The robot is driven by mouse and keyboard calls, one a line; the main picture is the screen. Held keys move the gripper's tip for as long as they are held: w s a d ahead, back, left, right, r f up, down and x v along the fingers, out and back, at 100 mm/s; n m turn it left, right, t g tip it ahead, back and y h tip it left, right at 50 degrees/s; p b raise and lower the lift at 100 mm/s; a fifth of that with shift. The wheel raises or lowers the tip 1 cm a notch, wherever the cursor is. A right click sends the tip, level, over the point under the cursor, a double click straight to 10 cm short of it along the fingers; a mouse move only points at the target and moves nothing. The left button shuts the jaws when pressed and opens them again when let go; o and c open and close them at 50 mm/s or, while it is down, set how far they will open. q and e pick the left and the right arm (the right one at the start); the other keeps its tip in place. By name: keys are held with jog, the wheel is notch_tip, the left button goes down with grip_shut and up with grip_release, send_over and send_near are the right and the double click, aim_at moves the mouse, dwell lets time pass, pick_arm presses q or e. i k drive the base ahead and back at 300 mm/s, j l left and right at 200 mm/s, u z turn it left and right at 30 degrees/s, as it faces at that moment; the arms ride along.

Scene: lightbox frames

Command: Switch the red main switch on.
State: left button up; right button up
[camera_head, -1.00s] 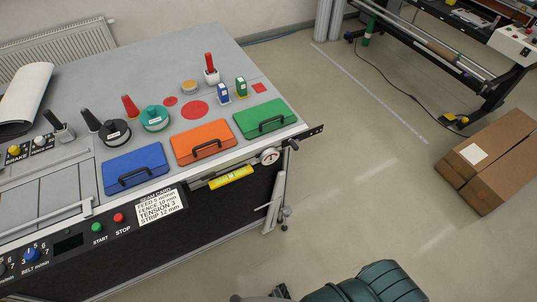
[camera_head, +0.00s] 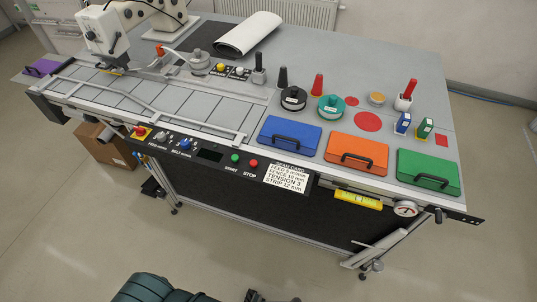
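The red main switch (camera_head: 140,131) is a small red knob on a yellow plate, at the left end of the machine's front control panel. Its on or off position is too small to read. A dark green part of my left arm shows at the bottom edge. A dark piece beside it, probably my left gripper (camera_head: 258,296), is cut off by the frame's bottom edge, well below and right of the switch. Its fingers cannot be made out. My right gripper is not in view.
Right of the switch, the panel holds knobs, a dark display (camera_head: 209,154), a green start button (camera_head: 235,158) and a red stop button (camera_head: 253,163). A metal rail (camera_head: 160,110) runs above the panel. A cardboard box (camera_head: 105,147) stands below left. The floor in front is clear.

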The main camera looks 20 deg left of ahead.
aim_at(140, 132)
jog(key=u, duration=1.3)
